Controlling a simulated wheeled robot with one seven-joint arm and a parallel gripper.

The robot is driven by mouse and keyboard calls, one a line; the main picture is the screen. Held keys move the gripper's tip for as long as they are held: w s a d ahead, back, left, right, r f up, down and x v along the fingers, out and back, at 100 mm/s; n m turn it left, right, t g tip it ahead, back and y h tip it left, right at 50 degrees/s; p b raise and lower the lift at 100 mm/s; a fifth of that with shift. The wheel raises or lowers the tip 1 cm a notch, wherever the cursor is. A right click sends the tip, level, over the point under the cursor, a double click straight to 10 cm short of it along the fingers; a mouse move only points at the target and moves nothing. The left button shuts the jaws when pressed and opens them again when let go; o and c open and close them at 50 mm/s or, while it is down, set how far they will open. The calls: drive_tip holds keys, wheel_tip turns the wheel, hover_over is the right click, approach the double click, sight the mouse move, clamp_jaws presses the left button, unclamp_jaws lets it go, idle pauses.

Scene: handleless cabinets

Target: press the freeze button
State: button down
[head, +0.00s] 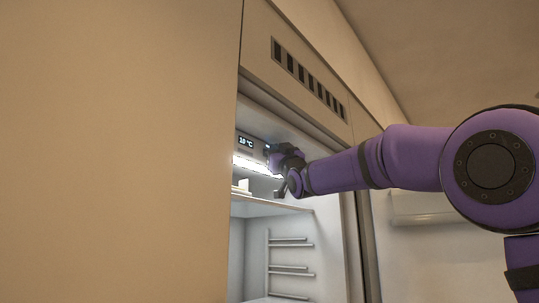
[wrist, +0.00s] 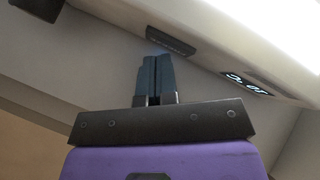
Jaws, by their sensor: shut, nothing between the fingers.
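The control panel is on the ceiling edge of the open fridge. Its lit temperature display (head: 246,142) shows in the head view and, rotated, in the wrist view (wrist: 247,84). A small dark strip (wrist: 170,41), perhaps the freeze button, sits beside the display; its label is not readable. My gripper (wrist: 156,62) is shut and empty, its fingertips pointing at the left part of the strip, with a faint bluish glow there. I cannot tell if they touch it. In the head view my gripper (head: 270,151) is inside the fridge top, right of the display.
A bright light strip (head: 257,166) runs below the panel. A glass shelf (head: 270,206) and wire racks (head: 288,243) lie lower in the fridge. The tan cabinet front (head: 120,150) stands at left, a vent grille (head: 307,78) above, and the open door (head: 425,245) at right.

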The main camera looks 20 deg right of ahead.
idle(0.4)
drive_tip(key=shift+s+d, duration=0.3)
drive_tip(key=shift+s, duration=0.1)
drive_tip(key=shift+s+d, duration=0.9)
drive_tip(key=shift+s, duration=0.3)
drive_tip(key=shift+s+d, duration=0.85)
drive_tip(key=shift+s, duration=0.35)
